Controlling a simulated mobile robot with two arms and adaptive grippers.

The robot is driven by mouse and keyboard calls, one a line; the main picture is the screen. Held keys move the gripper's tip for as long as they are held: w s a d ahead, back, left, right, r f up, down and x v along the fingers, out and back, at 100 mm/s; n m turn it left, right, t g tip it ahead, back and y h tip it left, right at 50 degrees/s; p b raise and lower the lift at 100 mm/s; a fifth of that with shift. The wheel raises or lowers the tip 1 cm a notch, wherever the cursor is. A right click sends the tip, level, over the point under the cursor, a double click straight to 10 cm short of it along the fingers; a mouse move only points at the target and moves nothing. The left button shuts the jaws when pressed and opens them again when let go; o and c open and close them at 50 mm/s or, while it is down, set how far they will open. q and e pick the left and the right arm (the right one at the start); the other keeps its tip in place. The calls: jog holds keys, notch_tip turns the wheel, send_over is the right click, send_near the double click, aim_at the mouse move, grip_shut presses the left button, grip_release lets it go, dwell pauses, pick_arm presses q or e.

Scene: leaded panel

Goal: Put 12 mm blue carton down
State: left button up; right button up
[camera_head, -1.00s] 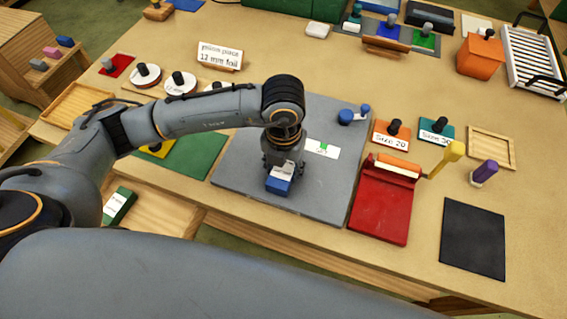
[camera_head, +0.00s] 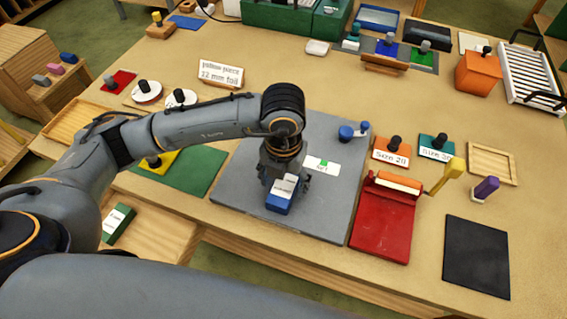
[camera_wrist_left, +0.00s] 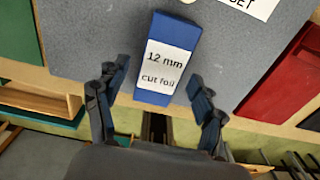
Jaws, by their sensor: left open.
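The blue carton (camera_head: 279,201) has a white label and is on the grey mat, close to the mat's front edge. In the left wrist view the carton (camera_wrist_left: 167,58) shows a label reading "12 mm cut foil". My left gripper (camera_head: 282,185) is directly over the carton, pointing down. In the left wrist view its fingers are spread, one on each side of the carton's near end, with gaps visible between them and the carton. The gripper hides part of the carton in the head view. My right gripper is not in view.
A white card with a green mark (camera_head: 322,165) lies on the grey mat (camera_head: 318,222) behind the carton. A red tray-like device (camera_head: 381,225) stands to the right. A green mat (camera_head: 196,165) lies to the left. A green carton (camera_head: 118,222) is in a wooden tray at lower left.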

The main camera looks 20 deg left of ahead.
aim_at(284, 187)
pick_arm(q)
notch_tip(284, 187, up, 10)
jog(key=b, duration=0.1)
jog(key=shift+b, duration=0.35)
